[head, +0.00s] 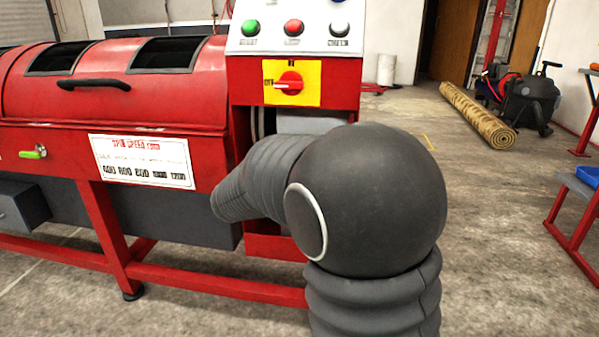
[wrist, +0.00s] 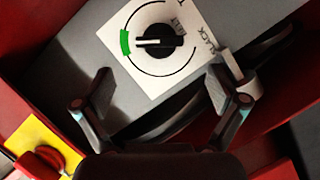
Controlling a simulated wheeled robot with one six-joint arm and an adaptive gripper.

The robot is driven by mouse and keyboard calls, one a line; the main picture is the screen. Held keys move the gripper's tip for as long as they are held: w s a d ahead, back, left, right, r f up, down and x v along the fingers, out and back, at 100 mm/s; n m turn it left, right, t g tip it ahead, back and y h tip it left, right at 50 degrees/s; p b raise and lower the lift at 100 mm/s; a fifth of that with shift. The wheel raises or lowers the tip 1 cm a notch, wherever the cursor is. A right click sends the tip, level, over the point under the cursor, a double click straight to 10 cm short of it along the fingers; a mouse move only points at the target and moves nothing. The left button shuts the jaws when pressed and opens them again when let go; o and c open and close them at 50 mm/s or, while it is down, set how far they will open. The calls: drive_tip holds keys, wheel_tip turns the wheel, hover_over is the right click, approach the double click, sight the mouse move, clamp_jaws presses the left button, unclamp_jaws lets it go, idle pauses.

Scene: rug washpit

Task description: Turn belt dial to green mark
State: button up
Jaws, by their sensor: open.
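The belt dial (wrist: 158,41) is a round black knob on a white square plate (wrist: 152,82), seen in the wrist view. Its white pointer line points left in the picture, toward the green mark (wrist: 125,43) on the dial's ring. The letters "SLACK" show at the plate's right side. My gripper (wrist: 163,76) is open, its two fingers on either side of the plate's lower part, below the knob in the picture and apart from it. In the head view my own arm hides the gripper and the dial.
A red machine (head: 150,100) fills the left. Floor between is clear.

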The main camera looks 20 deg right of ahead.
drive_tip(key=shift+v, duration=1.4)
